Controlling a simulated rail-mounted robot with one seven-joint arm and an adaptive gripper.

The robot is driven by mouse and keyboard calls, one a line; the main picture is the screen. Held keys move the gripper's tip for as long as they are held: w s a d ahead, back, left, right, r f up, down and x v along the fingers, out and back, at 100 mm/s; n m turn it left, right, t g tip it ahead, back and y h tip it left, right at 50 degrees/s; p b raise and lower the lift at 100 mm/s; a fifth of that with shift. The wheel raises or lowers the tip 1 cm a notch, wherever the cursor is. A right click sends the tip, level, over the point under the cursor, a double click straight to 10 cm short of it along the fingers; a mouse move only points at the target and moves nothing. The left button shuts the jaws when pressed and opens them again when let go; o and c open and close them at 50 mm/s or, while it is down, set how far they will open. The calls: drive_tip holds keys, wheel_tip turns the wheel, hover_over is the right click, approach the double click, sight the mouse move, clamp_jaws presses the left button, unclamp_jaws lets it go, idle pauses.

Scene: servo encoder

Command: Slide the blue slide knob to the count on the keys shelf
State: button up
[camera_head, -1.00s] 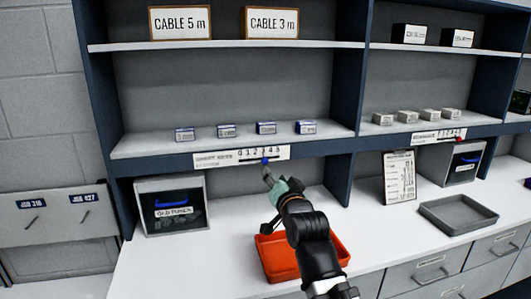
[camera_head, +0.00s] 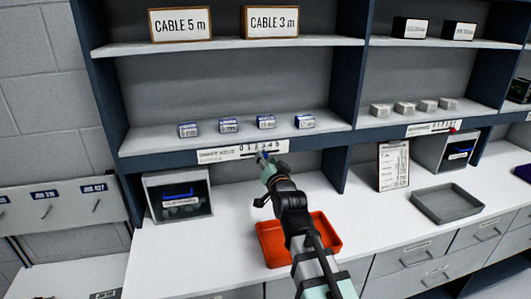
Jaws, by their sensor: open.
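The blue slide knob (camera_head: 265,154) sits on the white scale strip (camera_head: 222,153) along the front edge of the left shelf. The strip has a row of small digits, roughly 0 to 5. My gripper (camera_head: 263,160) is open with its fingertips right at the knob and partly hides it. I cannot tell whether they touch it or which digit the knob marks. Several small blue-and-white boxes stand in a row on the shelf above, among them one box (camera_head: 188,130) at the left end and another (camera_head: 304,121) at the right end.
An orange tray (camera_head: 268,258) lies on the counter below my arm. A grey bin (camera_head: 150,200) stands at left under the shelf. A second strip with a red knob (camera_head: 453,129) is on the right shelf, above a notice (camera_head: 394,166) and a grey tray (camera_head: 420,208).

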drive_tip(key=shift+x, duration=1.05)
clamp_jaws()
drive_tip(key=shift+d, duration=0.1)
